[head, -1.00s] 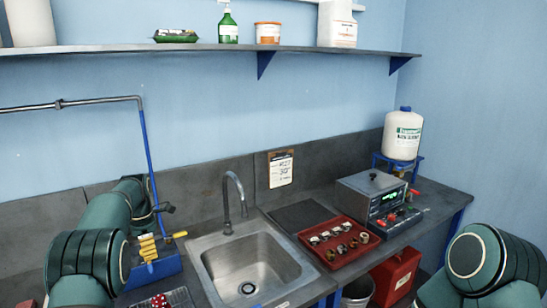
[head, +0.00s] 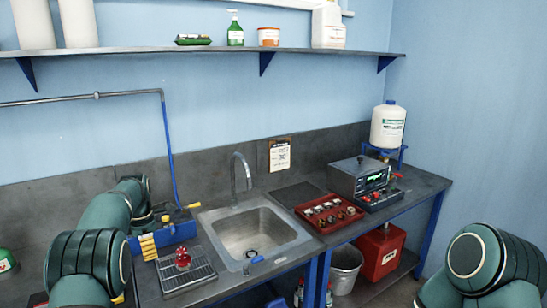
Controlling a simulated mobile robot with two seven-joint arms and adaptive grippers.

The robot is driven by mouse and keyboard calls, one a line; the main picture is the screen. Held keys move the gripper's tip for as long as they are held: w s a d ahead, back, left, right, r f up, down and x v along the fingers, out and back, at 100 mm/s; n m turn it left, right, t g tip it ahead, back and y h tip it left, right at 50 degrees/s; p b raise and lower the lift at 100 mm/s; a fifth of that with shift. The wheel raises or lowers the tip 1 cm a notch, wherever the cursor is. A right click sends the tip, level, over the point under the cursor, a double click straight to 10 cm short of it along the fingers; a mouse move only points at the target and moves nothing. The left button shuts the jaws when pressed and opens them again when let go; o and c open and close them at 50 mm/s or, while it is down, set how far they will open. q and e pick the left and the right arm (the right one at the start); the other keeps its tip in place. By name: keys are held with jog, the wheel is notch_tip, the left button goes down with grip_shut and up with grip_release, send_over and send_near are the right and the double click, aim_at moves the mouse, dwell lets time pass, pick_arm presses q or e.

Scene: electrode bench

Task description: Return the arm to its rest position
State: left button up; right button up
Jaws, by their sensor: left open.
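My left arm (head: 88,262) comes in from the lower left and reaches up over the left part of the bench. Its gripper (head: 152,213) is at the far end of the forearm, mostly hidden behind the arm links, and is open; I see nothing held in it. Of my right arm (head: 478,262), only a rounded green link shows at the lower right. The right gripper is out of view.
A blue rack (head: 178,234) with yellow parts and a drain tray (head: 190,279) holding a red item lie right of my left arm. Beyond are a sink (head: 216,232), a red tray (head: 331,226) and a meter (head: 345,181). A shelf (head: 130,50) runs above.

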pick_arm(q)
jog(key=s+d+f+m+h+b, duration=0.1)
jog(key=s+d+f+m, duration=0.3)
jog(key=f, duration=0.5)
jog(key=s+d+f+m+b, duration=0.2)
jog(key=s+d+f+m, duration=0.1)
jog(key=f, duration=0.6)
jog(key=s+d+f+m+h+b, duration=0.1)
jog(key=s+d+f+m, duration=0.3)
jog(key=f, duration=0.4)
jog(key=s+d+f+m+t+h+b, duration=0.1)
jog(key=s+d+m, duration=0.4)
jog(key=s, duration=0.6)
jog(key=s+d+f+m+t+h+b, duration=0.1)
jog(key=s+d+f+m+b, duration=0.2)
jog(key=s+d+f+m, duration=0.3)
jog(key=s+d, duration=0.4)
jog(key=s, duration=0.1)
jog(key=shift+m, duration=0.3)
pick_arm(e)
notch_tip(320, 180, down, 9)
jog(key=shift+s+a, duration=0.25)
jog(key=shift+s, duration=0.05)
